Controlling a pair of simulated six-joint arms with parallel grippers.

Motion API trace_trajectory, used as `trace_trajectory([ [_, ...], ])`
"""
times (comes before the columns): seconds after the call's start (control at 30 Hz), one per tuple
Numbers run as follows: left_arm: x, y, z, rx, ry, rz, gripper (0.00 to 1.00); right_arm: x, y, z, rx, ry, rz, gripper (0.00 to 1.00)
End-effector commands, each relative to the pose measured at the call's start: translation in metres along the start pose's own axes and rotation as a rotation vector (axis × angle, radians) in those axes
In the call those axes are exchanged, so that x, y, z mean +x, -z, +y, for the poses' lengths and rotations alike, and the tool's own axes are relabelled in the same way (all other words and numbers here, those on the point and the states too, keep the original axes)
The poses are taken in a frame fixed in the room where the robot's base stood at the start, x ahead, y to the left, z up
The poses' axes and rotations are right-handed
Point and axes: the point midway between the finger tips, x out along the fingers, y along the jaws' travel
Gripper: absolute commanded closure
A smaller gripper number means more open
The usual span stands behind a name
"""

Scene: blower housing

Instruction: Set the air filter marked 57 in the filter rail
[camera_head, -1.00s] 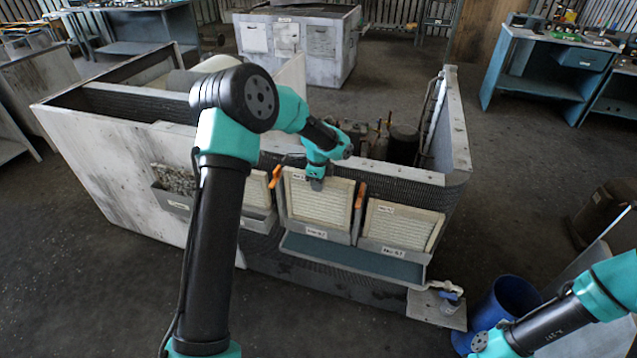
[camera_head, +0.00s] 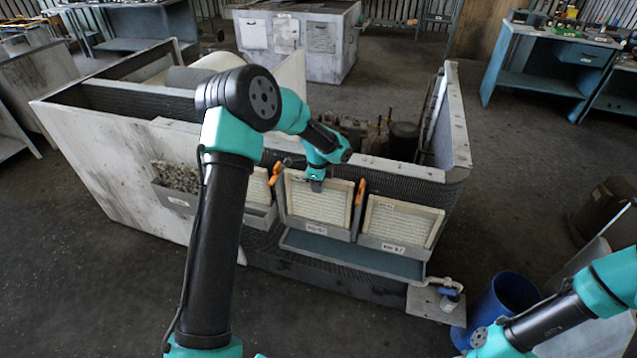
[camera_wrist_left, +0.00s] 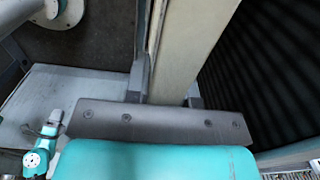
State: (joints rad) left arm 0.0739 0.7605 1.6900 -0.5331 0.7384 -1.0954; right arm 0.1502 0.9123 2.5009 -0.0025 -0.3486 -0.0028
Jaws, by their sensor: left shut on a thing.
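A framed, pleated air filter (camera_head: 322,206) stands in the middle slot on the front of the blower housing, with a label on the holder below it. The number on it is too small to read with certainty. My left gripper (camera_head: 316,182) is at its top edge and shut on it. In the left wrist view the fingers lie on both sides of the pale filter frame (camera_wrist_left: 190,45). The filter's top label is largely covered by my gripper. Another filter (camera_head: 402,222) stands in the slot to the right. A third (camera_head: 257,187) is partly behind my left arm. My right gripper is out of frame.
Orange clips (camera_head: 276,173) flank the middle filter. A blue-grey ledge (camera_head: 350,257) runs below the slots. A tray of grey pieces (camera_head: 175,180) hangs at left. A valve (camera_head: 449,293) and a blue bin (camera_head: 508,297) are at lower right. The front floor is mostly clear.

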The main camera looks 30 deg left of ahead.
Motion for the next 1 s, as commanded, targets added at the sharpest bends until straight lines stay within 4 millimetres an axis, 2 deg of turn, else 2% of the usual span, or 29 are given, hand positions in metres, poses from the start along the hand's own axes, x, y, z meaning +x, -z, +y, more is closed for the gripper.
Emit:
trace_trajectory([
  [0.57,0.002,0.000,0.000,0.000,0.001,0.000,1.00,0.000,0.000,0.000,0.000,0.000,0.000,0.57],
  [1.0,0.013,0.000,0.000,0.000,0.001,0.001,1.00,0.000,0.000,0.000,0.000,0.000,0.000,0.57],
])
